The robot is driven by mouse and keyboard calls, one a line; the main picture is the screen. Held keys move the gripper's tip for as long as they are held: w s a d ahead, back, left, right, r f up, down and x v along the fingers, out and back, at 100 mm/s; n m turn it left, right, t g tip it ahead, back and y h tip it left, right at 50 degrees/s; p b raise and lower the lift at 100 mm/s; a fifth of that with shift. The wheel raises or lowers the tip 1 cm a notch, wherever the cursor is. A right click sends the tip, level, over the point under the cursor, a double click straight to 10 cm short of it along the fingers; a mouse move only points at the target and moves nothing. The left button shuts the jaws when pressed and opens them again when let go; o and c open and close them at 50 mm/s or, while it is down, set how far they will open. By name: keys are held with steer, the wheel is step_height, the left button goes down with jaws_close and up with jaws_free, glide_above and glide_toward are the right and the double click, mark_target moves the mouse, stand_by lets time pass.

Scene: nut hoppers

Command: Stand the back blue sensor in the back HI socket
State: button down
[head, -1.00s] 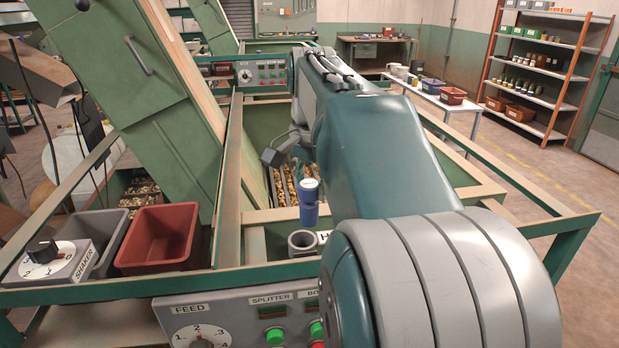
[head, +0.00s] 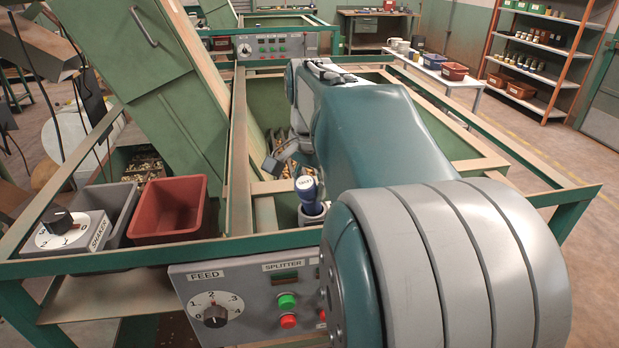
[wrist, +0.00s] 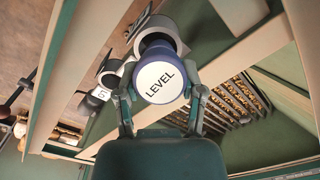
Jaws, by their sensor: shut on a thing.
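The blue sensor (head: 312,201), with a white round top, stands at the grey HI socket (head: 315,221) on the frame's cross rail in the head view. Its lower end overlaps the socket's mouth; I cannot tell how deep it sits. In the wrist view the sensor's white cap (wrist: 159,83) reads LEVEL. My gripper (wrist: 161,94) is shut on the sensor, one finger on each side. The socket's grey ring (wrist: 176,40) shows behind the sensor there. The HI label is hidden in the head view now, and my arm hides most of the gripper.
A red bin (head: 170,228), a grey bin and the SHAKER dial (head: 63,232) stand at left. The FEED panel (head: 240,292) is in front. Green rails surround the hopper.

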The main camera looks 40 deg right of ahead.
steer(key=shift+d+f, duration=0.3)
steer(key=shift+d, duration=0.5)
steer(key=shift+s+a+r, duration=0.15)
steer(key=shift+s+a, duration=0.05)
steer(key=shift+a, duration=0.55)
steer(key=shift+d, duration=0.15)
steer(key=shift+f, duration=0.75)
stand_by(0.6)
steer(key=shift+r, duration=0.85)
stand_by(2.4)
steer(key=shift+f, duration=0.8)
stand_by(0.8)
